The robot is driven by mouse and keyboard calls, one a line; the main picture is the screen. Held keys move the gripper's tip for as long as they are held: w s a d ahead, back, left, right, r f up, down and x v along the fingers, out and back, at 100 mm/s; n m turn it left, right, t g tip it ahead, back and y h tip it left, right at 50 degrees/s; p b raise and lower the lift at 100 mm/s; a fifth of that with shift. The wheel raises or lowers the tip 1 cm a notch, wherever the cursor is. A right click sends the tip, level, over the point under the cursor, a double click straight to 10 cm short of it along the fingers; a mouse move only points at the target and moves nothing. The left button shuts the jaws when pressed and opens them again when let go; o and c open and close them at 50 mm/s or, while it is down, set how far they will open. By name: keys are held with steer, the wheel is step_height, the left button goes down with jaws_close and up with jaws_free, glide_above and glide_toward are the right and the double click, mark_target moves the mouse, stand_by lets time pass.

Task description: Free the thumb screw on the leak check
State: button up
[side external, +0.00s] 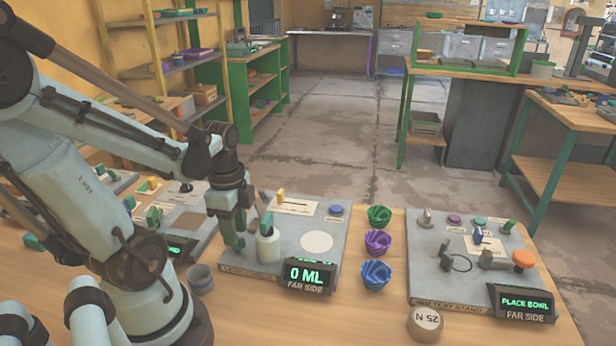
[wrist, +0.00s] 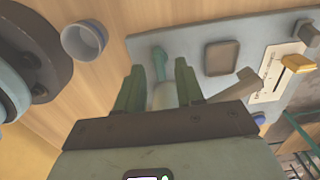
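My gripper (side external: 236,238) hangs low at the left end of the middle panel (side external: 345,225), left of a white bottle (side external: 268,246). In the wrist view my gripper (wrist: 158,68) has its two green fingers apart. A pale shape and an upright green piece show between them; I cannot tell whether either is touched. A yellow handle (side external: 280,196) sits on a white card towards the back; it also shows in the wrist view (wrist: 297,63). A brownish lever (wrist: 240,83) stands right of the fingers. No part is clearly recognisable as the thumb screw, and the leak check's label is not readable.
A grey cup (side external: 200,279) stands in front of the panel's left corner. The middle display (side external: 305,275) reads 0 ML. Green, purple and blue bowls (side external: 377,242) stand between the panels. The test stand (side external: 440,275) reads PLACE BOWL; a 25 N weight (side external: 425,324) lies in front.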

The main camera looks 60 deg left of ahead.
steer(key=shift+f, duration=0.65)
jaws_close()
